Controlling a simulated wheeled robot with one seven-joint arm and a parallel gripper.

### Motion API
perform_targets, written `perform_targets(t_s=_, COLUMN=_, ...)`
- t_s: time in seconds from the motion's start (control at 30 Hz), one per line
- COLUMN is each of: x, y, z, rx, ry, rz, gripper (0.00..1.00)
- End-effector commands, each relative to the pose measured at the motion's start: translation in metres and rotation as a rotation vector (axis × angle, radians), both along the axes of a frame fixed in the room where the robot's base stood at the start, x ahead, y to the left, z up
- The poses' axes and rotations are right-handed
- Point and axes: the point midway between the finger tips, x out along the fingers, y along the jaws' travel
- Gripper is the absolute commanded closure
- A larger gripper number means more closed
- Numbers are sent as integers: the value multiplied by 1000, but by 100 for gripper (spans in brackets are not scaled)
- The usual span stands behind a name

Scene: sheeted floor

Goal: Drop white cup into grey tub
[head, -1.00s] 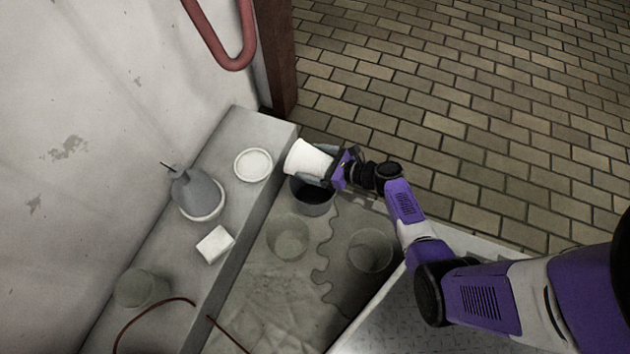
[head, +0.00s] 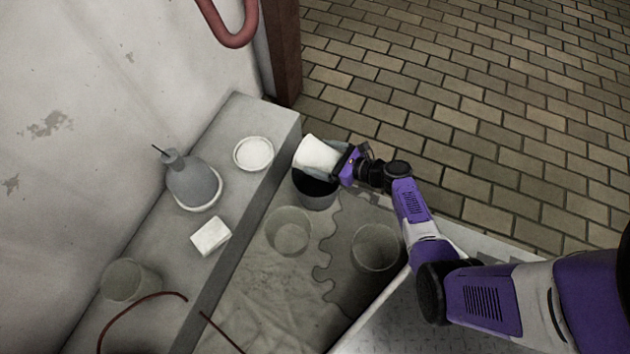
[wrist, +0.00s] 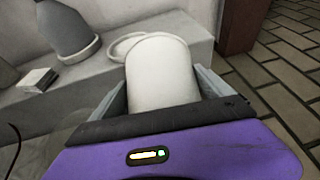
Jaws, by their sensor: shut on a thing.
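The white cup (head: 316,155) is held in my gripper (head: 335,163), which is shut on it. The cup lies tilted, close to sideways, pointing left in the head view. It also fills the middle of the wrist view (wrist: 160,75), between the two jaws. A dark grey tub (head: 317,195) stands on the sheeted floor just below the cup and gripper. The cup overlaps the back of its dark opening in the head view. Their exact height apart cannot be told.
Two translucent tubs (head: 289,231) and (head: 376,248) stand on the sheet nearby. The ledge at left holds a white dish (head: 253,153), a grey bottle (head: 195,183) in a white dish, a white block (head: 211,237), and a translucent cup (head: 130,280). A red cable (head: 140,306) crosses the ledge.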

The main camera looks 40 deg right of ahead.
Motion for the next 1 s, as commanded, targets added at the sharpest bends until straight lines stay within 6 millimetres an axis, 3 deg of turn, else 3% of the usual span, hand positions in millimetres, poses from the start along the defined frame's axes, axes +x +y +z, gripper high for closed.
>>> perform_targets(t_s=0.17, x=0, y=0, z=1, rx=0, ry=0, rz=0, gripper=49)
perform_targets(t_s=0.2, x=0, y=0, z=1, rx=0, ry=0, rz=0, gripper=6)
perform_targets(t_s=0.23, x=0, y=0, z=1, rx=0, ry=0, rz=0, gripper=0)
perform_targets(t_s=0.57, x=-5, y=-2, z=4, rx=1, ry=0, rz=-1, gripper=0)
perform_targets(t_s=1.0, x=-61, y=-17, z=29, rx=0, ry=0, rz=-1, gripper=0)
